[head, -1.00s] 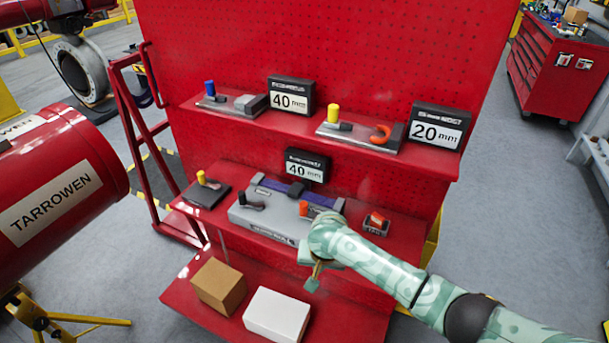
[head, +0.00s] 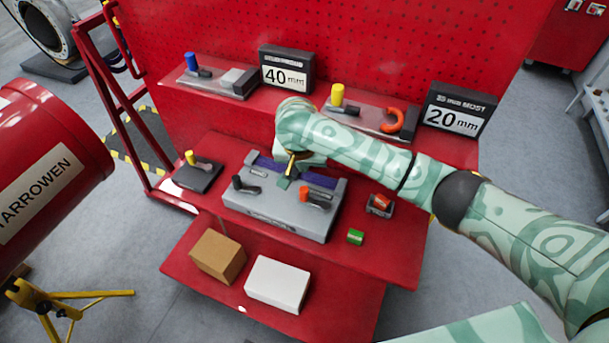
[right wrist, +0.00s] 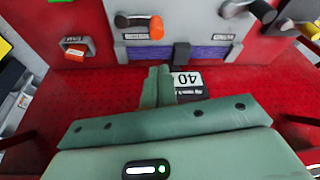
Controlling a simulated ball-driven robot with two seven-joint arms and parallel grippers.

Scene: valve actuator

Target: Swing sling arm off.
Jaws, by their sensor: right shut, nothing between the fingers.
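A grey box (head: 275,214) sits on the middle red shelf with a blue-purple strip along its back. It bears a lever with an orange knob (head: 306,192) and a dark-knobbed lever (head: 246,186). I cannot tell which is the sling arm. My right gripper (head: 284,182) is shut and empty above the box, between the levers. In the right wrist view, the shut fingers (right wrist: 160,86) appear apart from the orange knob (right wrist: 157,27) and the purple strip (right wrist: 205,53). A dark piece (right wrist: 181,55) crosses the strip. My left gripper is out of view.
A small orange-topped block (head: 381,204) and a green piece (head: 356,237) lie right of the box. A yellow-knobbed plate (head: 197,175) lies left. The upper shelf (head: 300,112) holds two fixtures and 40 mm and 20 mm signs. Brown (head: 218,256) and white (head: 277,284) boxes sit below.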

